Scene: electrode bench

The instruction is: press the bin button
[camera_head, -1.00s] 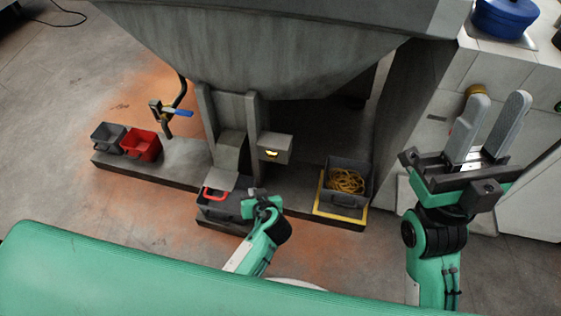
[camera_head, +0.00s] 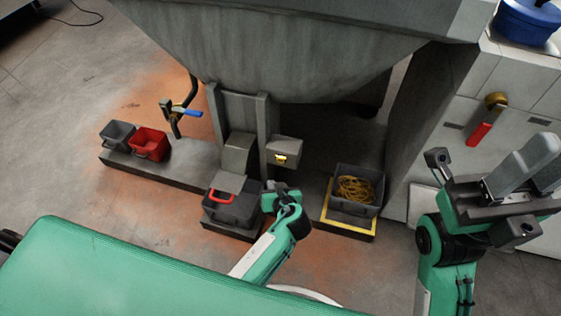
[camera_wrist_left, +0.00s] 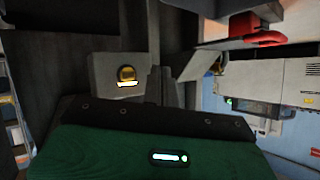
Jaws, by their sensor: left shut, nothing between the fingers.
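A dark bin with a red handle (camera_head: 232,205) stands beside my left gripper. A dark bin with yellow cable (camera_head: 355,189) stands to the right. A red bin (camera_head: 149,144) and a grey bin (camera_head: 117,134) are at the left. The large grey hopper (camera_head: 270,60) hangs above.

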